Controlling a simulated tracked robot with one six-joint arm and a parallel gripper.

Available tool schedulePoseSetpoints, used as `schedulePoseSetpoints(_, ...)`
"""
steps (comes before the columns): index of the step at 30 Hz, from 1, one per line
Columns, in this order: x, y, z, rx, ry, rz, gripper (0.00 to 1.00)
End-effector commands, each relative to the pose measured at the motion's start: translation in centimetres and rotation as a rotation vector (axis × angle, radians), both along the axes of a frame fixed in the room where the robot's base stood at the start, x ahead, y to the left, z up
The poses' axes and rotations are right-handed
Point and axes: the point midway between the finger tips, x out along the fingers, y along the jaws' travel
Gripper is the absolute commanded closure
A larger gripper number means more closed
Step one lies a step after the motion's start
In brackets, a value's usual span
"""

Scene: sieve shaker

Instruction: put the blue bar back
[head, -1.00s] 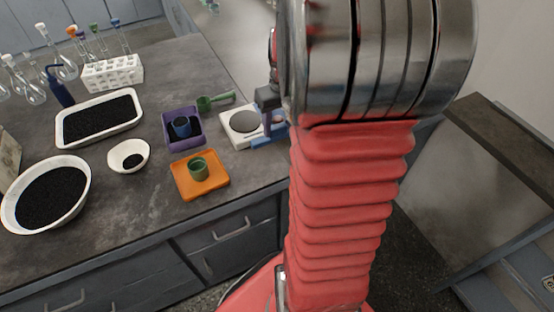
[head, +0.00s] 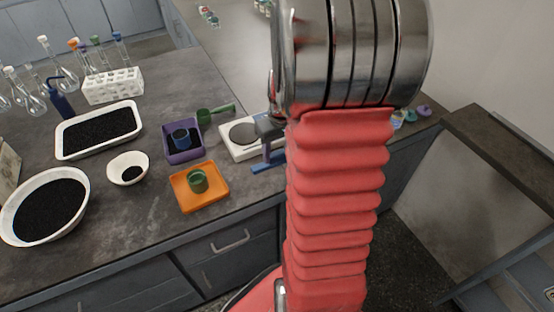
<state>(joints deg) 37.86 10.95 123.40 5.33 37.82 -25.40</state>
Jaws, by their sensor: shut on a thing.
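The blue bar (head: 268,164) shows as a short flat strip by the front right corner of the white balance, near the bench's front edge. My gripper (head: 267,150) is shut on it from above; the fingers are small and partly hidden beside my arm. I cannot tell whether the bar touches the bench or hangs just above it. The bar's right end runs up to my red arm sleeve, which hides what lies behind it.
Small coloured items (head: 411,115) show right of my arm. Bare bench lies around the white bowls.

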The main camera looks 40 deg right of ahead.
Motion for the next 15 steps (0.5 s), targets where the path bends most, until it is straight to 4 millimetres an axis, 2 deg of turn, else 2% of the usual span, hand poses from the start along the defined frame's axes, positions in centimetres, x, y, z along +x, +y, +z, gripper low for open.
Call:
schedulePoseSetpoints(5,0.0,0.0,-0.8,0.002,0.002,0.0,0.77)
schedulePoseSetpoints(12,0.0,0.1,-3.5,0.002,0.002,-0.001,0.77)
schedulePoseSetpoints(15,0.0,0.0,-3.8,0.0,0.0,0.0,0.77)
